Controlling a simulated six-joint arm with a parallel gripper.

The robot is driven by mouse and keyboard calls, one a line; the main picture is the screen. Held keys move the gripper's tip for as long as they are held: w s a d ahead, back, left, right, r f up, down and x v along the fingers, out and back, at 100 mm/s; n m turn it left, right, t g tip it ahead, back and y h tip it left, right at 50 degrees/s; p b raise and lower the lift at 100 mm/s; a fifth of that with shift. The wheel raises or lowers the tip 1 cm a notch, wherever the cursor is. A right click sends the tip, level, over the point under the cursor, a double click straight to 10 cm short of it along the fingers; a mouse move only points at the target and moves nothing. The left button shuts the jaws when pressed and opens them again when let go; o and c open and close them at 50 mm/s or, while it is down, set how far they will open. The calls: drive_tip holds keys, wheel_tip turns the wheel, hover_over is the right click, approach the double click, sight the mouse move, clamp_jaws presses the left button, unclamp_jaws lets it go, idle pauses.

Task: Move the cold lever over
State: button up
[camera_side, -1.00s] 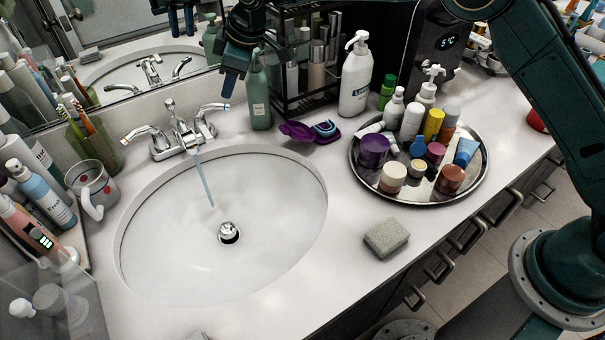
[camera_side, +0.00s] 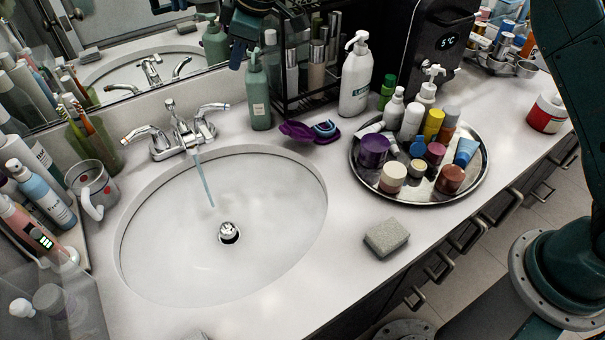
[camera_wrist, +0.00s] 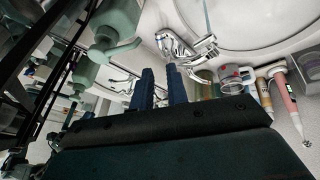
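The chrome faucet (camera_side: 180,137) stands behind the sink (camera_side: 135,210) with a thin stream of water falling into the basin. Its right lever (camera_side: 213,107) points right and has a faint bluish tip. Its left lever (camera_side: 146,133) points left, with a faint reddish mark. My gripper (camera_side: 237,52) is raised above and to the right of the right lever, apart from it, beside the green pump bottle (camera_side: 259,95). In the wrist view its two blue fingers (camera_wrist: 160,88) stand apart with a narrow empty gap, and the faucet (camera_wrist: 180,47) shows beyond them.
A black rack (camera_side: 300,100) and a white pump bottle (camera_side: 355,85) stand to the right. A purple case (camera_side: 297,131) lies in front. A round tray (camera_side: 357,178) holds several cosmetics. A mug (camera_side: 92,187) and toothbrush cup (camera_side: 105,150) stand left. Counter around the sponge (camera_side: 386,238) is clear.

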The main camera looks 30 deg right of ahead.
drive_tip(key=shift+a+f, duration=0.15)
drive_tip(key=shift+a, duration=0.15)
clamp_jaws()
drive_tip(key=a+f, duration=0.1)
drive_tip(key=s+a+f+m+t+h, duration=0.1)
drive_tip(key=a, duration=0.1)
drive_tip(key=s+a+f+t+h, duration=0.1)
drive_tip(key=shift+s+a+f+m, duration=0.1)
drive_tip(key=shift+a+f+m, duration=0.05)
drive_tip(key=shift+f+m, duration=0.15)
drive_tip(key=x, duration=1)
drive_tip(key=shift+r, duration=0.2)
